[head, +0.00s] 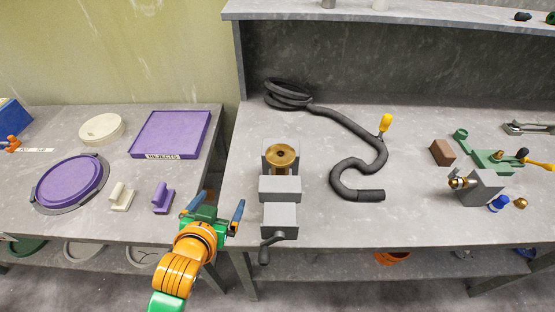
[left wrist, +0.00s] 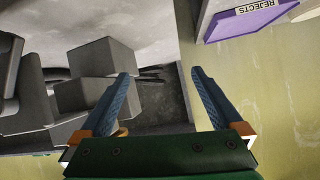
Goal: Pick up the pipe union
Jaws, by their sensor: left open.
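Brass fittings show in the head view, and I cannot tell for sure which is the pipe union. A brass-and-dark fitting (head: 458,181) sits at the left side of a grey angled block on the right of the bench. A small brass piece (head: 520,203) lies right of that block. A round brass part with a central hole (head: 283,155) sits in the grey vise (head: 280,190). My left gripper (head: 216,205) is open and empty, left of the vise, over the gap between the tables. In the left wrist view the gripper (left wrist: 160,75) has nothing between its fingers.
The purple rejects tray (head: 170,134) and purple disc (head: 70,182) are on the left table. A black hose (head: 360,140) lies behind and right of the vise. A brown block (head: 442,152), green clamp (head: 490,160) and blue piece (head: 499,204) stand at right.

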